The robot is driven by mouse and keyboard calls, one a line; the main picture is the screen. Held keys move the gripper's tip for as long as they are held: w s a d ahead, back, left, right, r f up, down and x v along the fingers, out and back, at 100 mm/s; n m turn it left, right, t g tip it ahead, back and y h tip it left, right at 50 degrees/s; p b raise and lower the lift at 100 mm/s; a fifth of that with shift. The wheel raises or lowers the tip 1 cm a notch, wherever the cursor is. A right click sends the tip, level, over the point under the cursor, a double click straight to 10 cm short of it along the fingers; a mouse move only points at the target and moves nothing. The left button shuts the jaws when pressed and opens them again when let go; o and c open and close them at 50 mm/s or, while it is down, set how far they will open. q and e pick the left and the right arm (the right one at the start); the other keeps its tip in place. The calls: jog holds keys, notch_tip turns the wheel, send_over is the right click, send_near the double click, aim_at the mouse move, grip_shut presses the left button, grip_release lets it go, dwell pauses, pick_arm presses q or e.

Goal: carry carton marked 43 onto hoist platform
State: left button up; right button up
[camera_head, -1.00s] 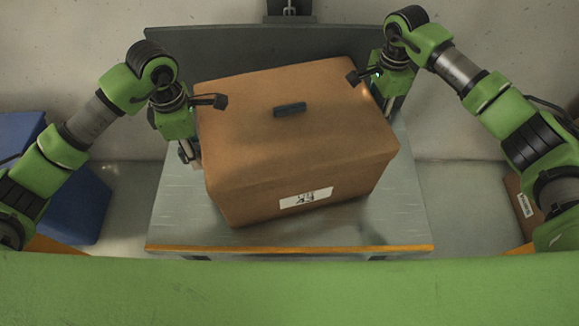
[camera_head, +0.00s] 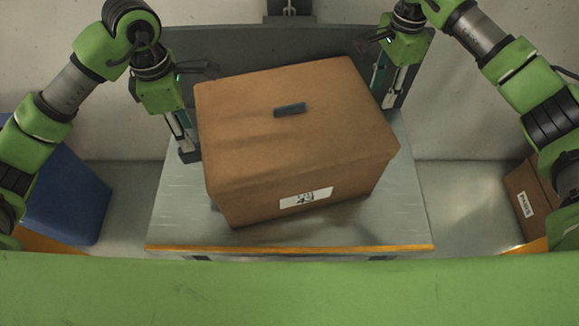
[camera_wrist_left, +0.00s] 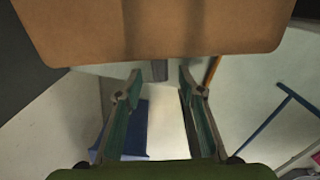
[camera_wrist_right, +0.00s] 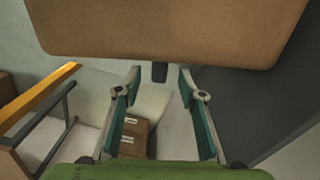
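The brown carton (camera_head: 290,140) marked 43 on its white label (camera_head: 306,198) sits turned at an angle on the grey hoist platform (camera_head: 180,225). It has a dark handle on top. My left gripper (camera_head: 188,150) is at the carton's left side, pointing down, apart from it. My right gripper (camera_head: 388,95) is at its far right side, also apart. In the left wrist view the left fingers (camera_wrist_left: 157,90) are spread and empty, with the carton (camera_wrist_left: 155,25) beyond. In the right wrist view the right fingers (camera_wrist_right: 163,90) are spread and empty too.
A blue bin (camera_head: 70,195) stands on the floor at left. Another labelled brown carton (camera_head: 530,195) stands at right, partly behind my right arm. A dark upright panel (camera_head: 240,45) backs the platform, whose front edge has an orange strip (camera_head: 290,249).

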jog(key=shift+r, duration=1.6)
jog(key=shift+f, duration=0.1)
